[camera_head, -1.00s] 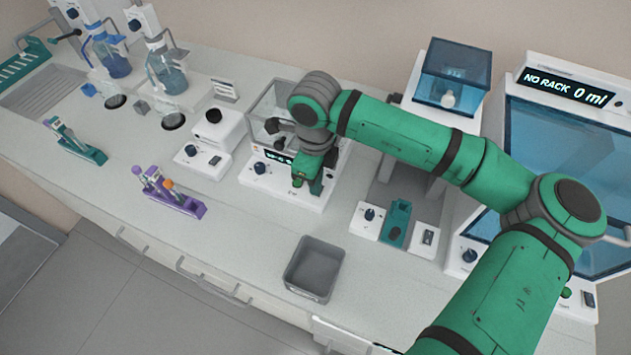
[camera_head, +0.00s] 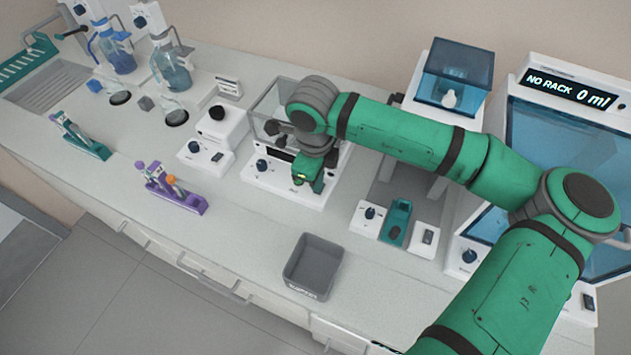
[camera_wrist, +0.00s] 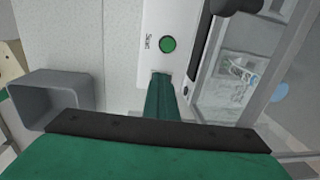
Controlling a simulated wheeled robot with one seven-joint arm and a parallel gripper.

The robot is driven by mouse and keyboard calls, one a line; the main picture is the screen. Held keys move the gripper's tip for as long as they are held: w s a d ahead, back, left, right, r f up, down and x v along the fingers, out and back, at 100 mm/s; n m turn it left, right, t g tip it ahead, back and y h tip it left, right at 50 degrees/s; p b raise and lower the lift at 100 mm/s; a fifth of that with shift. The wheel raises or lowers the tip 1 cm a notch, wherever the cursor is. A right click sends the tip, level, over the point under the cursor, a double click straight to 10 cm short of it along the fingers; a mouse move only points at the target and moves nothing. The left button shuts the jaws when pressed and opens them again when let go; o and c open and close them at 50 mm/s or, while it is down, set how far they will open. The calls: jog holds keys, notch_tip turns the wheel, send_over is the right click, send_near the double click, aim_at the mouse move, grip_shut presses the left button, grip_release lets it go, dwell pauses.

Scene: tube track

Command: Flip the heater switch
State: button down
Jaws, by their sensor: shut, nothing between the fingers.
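My gripper (camera_head: 308,184) is shut and empty, low over the front right of a white unit with a clear box (camera_head: 268,101) on it. This unit has a dark knob (camera_head: 262,165) and a dark display strip partly behind my arm. In the wrist view the green fingers (camera_wrist: 162,82) are together at the white panel, beside a round green button (camera_wrist: 168,44) marked "Start". Any switch under the fingertips is hidden, and I cannot tell whether they touch the panel. Another white unit (camera_head: 190,148) to the left has a knob and a small dark switch (camera_head: 217,157); no heater label is readable.
A grey open bin (camera_head: 313,266) stands near the front edge. A purple rack (camera_head: 182,197) and a teal rack (camera_head: 90,148) stand left. Small white control boxes (camera_head: 364,228) and a teal holder (camera_head: 397,222) are right of my gripper.

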jog(key=shift+w+d+f, duration=0.25)
jog(key=shift+w+f, duration=0.05)
jog(key=shift+w, duration=0.2)
jog(key=shift+r, duration=0.15)
jog(key=shift+w+r, duration=0.1)
jog(key=shift+r, duration=0.2)
notch_tip(320, 180, up, 14)
jog(key=s, duration=0.1)
jog(key=shift+s+a+f, duration=0.15)
jog(key=shift+s+a, duration=0.1)
jog(key=shift+a, duration=0.1)
jog(key=shift+w, duration=0.1)
